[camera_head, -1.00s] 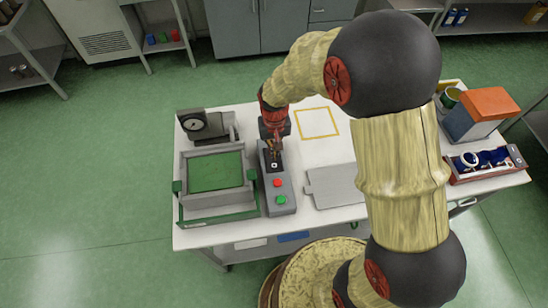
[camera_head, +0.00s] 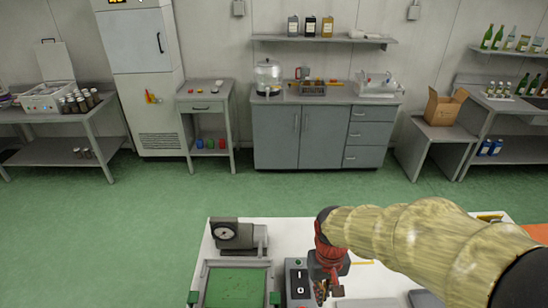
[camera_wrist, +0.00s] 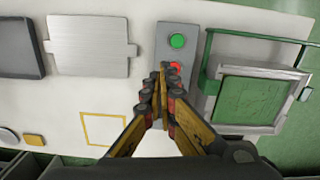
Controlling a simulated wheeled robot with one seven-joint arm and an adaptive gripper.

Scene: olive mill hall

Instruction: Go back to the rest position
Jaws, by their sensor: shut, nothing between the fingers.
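My gripper (camera_head: 322,289) is at the end of my arm over the white table (camera_head: 290,229), just right of the grey control box (camera_head: 298,278). In the wrist view my gripper (camera_wrist: 165,70) is shut and empty, its fingertips together in front of the control box (camera_wrist: 188,24). The box carries a green button (camera_wrist: 177,41) and a red button (camera_wrist: 176,68), the red one partly hidden by the fingertips. I cannot tell the exact gap between fingertips and box.
A green-topped press frame (camera_head: 236,288) and a gauge unit (camera_head: 238,235) stand left of the box. A metal plate (camera_wrist: 90,44) and a yellow outlined square (camera_wrist: 104,128) lie on the table. Cabinets (camera_head: 318,135) line the back wall, with clear green floor (camera_head: 200,190) before them.

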